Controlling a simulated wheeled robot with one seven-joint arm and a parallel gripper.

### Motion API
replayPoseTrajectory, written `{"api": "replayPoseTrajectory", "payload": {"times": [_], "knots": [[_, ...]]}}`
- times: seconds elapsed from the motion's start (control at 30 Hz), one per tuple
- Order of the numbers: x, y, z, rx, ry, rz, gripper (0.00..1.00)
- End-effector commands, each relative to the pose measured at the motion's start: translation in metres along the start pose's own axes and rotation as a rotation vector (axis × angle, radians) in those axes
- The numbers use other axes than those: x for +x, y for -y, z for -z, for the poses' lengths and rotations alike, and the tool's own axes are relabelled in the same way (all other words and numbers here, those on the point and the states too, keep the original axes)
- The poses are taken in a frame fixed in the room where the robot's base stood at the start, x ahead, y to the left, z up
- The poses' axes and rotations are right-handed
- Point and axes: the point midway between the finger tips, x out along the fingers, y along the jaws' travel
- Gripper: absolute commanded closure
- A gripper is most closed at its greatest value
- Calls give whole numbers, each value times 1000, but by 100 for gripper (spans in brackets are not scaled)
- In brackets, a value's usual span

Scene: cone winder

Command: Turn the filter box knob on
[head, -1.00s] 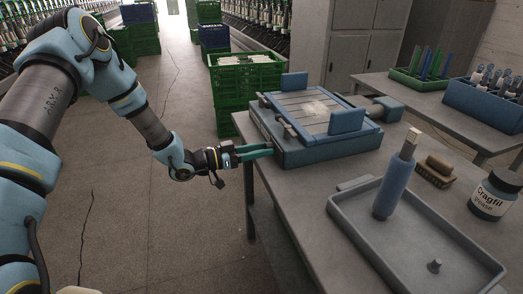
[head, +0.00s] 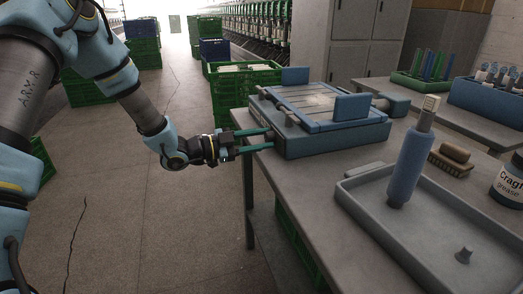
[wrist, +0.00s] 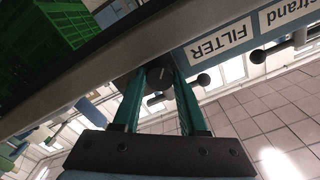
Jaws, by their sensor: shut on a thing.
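The filter box (head: 330,140) is a blue-grey box with a slatted top and two upright blue plates, at the left end of the table. My gripper (head: 271,139) is at its left side, with its teal fingers pointing right. In the wrist view a dark round knob (wrist: 159,82) sits beside a white "FILTER" label (wrist: 217,46). My gripper is shut on this knob, one finger on each side. In the head view the knob is hidden or too small to make out. The knob's angle is hard to read.
A second small dark knob (wrist: 204,80) sticks out nearby, close to the right finger. A grey tray (head: 420,235) with a blue-handled tool (head: 406,165) stands at the front of the table (head: 300,185). Green crates (head: 243,85) stand behind the arm.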

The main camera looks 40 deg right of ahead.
Motion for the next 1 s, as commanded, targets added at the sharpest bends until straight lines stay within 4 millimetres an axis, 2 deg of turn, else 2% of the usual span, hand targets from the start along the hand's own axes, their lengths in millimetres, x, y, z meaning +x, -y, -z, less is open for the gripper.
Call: {"api": "replayPoseTrajectory", "payload": {"times": [0.03, 0.4, 0.93, 0.97, 1.0], "knots": [[-1, -2, -4, 32, 2, 0, 100], [-1, -1, -2, 174, 3, 0, 100], [-1, 0, -1, 193, 3, -1, 100], [-1, 0, -1, 192, 3, -1, 55], [-1, 0, -1, 192, 3, -1, 50]]}}
